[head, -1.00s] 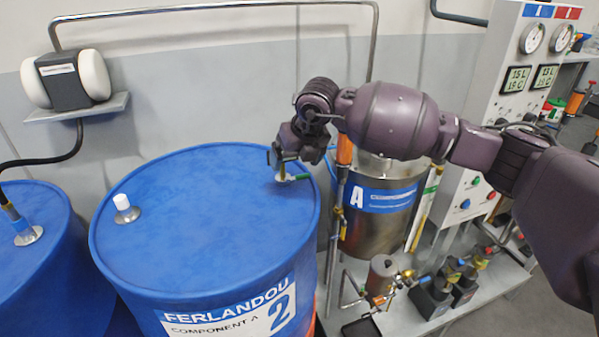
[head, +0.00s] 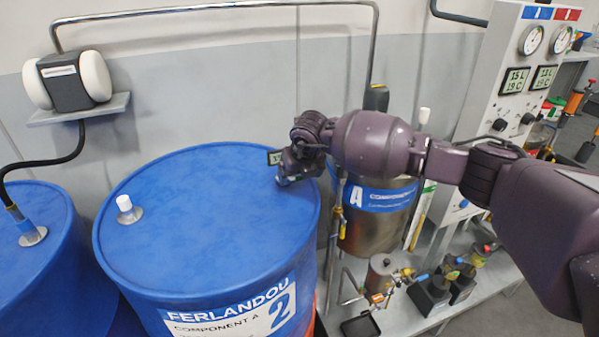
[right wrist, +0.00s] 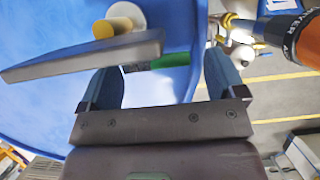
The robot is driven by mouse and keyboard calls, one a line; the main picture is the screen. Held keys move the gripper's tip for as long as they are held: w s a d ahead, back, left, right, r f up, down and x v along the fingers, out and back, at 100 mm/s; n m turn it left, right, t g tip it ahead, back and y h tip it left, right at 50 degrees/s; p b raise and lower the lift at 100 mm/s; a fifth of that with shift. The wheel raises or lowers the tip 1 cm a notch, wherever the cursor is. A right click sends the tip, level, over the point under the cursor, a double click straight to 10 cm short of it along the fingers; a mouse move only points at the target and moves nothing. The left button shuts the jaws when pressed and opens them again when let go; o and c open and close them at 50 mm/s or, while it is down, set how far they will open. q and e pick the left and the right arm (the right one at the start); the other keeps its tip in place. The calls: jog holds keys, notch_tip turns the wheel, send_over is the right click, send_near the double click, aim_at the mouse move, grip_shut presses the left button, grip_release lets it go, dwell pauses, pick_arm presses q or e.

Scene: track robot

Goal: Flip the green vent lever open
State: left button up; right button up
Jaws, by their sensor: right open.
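The green vent lever (right wrist: 170,61) shows in the right wrist view, between the two blue fingers of my right gripper (right wrist: 162,75), toward the right finger. The fingers are apart on either side of it; I cannot tell whether either touches it. In the head view my right gripper (head: 284,181) is low over the far right rim of the blue drum (head: 200,220) labelled 2, and the lever is hidden behind it. A yellow and white round fitting (right wrist: 120,22) stands beyond a grey flat bar (right wrist: 85,56) in the wrist view. My left gripper is not in view.
A white cap (head: 124,203) stands on the drum's left side. Another blue drum (head: 35,270) is at far left. A metal tank (head: 378,215) marked A stands right of the drum, and a gauge panel (head: 520,80) behind. The drum top's middle is clear.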

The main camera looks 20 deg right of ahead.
jog(key=shift+w+f, duration=0.1)
jog(key=shift+f, duration=0.15)
jog(key=c, duration=0.9)
jog(key=shift+c, duration=0.2)
